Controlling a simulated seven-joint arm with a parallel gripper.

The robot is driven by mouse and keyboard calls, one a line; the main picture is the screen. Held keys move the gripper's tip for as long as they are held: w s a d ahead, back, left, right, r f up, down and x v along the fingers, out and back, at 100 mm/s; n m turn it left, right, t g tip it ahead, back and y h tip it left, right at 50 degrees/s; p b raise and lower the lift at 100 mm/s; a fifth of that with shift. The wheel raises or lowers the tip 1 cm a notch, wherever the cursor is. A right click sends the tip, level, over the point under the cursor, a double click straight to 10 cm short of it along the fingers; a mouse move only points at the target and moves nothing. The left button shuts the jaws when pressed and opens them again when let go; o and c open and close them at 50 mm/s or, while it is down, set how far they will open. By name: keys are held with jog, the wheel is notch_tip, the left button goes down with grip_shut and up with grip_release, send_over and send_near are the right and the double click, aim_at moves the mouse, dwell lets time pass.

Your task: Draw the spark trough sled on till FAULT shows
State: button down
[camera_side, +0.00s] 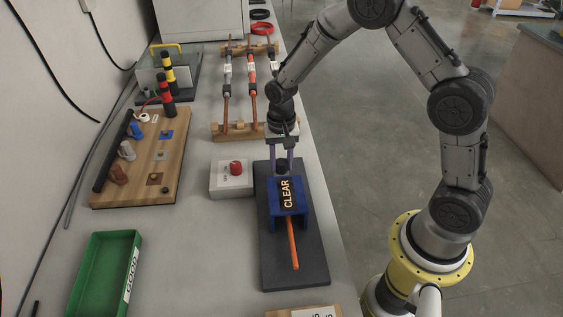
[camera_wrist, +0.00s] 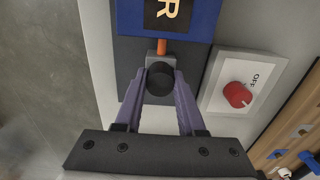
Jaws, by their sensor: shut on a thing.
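The spark trough has a dark base plate (camera_side: 308,262) and a blue housing (camera_side: 304,213) whose dark window reads CLEAR. An orange cable (camera_side: 292,246) passes under the housing and sticks out at its near end. In the wrist view the housing (camera_wrist: 208,18) shows only the letter R. A short bit of orange cable (camera_wrist: 162,46) runs from it to the grey sled block (camera_wrist: 166,59) with a round black knob (camera_wrist: 160,84). My gripper (camera_side: 281,160) is at the far end of the trough. Its purple fingers (camera_wrist: 160,76) are shut on the black knob, one on each side.
A switch box (camera_side: 217,188) with a red knob stands left of the trough; its label (camera_wrist: 255,79) reads OFF. A rack (camera_side: 240,131) of cable samples stands beyond. A wooden board (camera_side: 178,177) and green GOOD bin (camera_side: 82,276) lie left. The bench edge is close on the right.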

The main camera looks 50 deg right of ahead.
jog(key=shift+w+d, duration=0.55)
jog(key=c, duration=0.5)
grip_release()
notch_tip(320, 180, up, 14)
dwell(1.3)
